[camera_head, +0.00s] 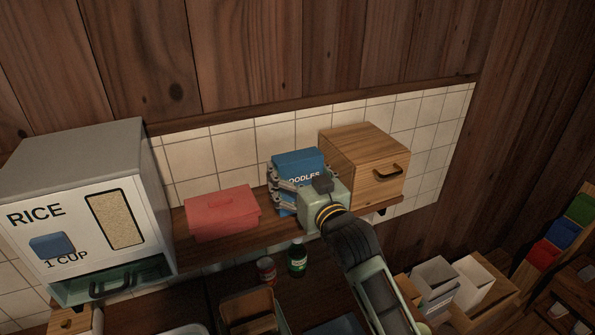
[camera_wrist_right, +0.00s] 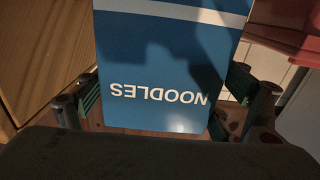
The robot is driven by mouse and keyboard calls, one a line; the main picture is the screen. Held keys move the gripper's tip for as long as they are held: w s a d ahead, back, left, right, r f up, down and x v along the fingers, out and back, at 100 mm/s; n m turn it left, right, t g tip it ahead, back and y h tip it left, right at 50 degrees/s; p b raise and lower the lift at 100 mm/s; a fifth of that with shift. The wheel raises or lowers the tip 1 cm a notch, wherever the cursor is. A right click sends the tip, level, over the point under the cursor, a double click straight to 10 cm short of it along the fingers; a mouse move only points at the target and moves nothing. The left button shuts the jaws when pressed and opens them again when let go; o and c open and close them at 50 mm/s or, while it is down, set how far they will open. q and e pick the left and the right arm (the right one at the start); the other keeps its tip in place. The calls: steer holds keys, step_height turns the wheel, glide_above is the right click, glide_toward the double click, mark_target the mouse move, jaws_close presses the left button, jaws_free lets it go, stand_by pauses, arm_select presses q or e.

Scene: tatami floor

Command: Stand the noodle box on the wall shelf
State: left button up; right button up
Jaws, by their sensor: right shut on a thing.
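The noodle box (camera_head: 299,163) is blue with white lettering and stands upright at the wall shelf (camera_head: 236,231), between a red box and a wooden box. My right gripper (camera_head: 286,190) is shut on it, with fingers on both sides. In the right wrist view the noodle box (camera_wrist_right: 165,75) fills the middle, its lettering upside down, between the fingers of my right gripper (camera_wrist_right: 168,100). Its lower edge is close to the shelf boards. I cannot tell whether it touches the shelf. My left gripper is not in view.
The red lidded box (camera_head: 222,212) is left of the noodle box, and the wooden box with a handle (camera_head: 368,160) is close on its right. A rice dispenser (camera_head: 85,210) stands at the left. Below the shelf are a green bottle (camera_head: 297,260) and a can (camera_head: 266,270).

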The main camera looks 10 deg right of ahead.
steer(key=shift+s+f, duration=0.1)
steer(key=shift+s, duration=0.05)
steer(key=shift+f, duration=0.2)
steer(key=o, duration=1.1)
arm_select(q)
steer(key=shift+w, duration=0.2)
arm_select(e)
steer(key=shift+o, duration=0.9)
steer(key=shift+r, duration=0.2)
steer(key=shift+s+f, duration=0.15)
steer(key=shift+s, duration=0.05)
arm_select(q)
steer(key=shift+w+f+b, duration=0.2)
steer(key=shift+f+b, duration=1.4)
steer(key=shift+b, duration=0.2)
arm_select(e)
steer(key=s+d, duration=0.2)
steer(key=s, duration=0.9)
steer(key=shift+s+r, duration=0.2)
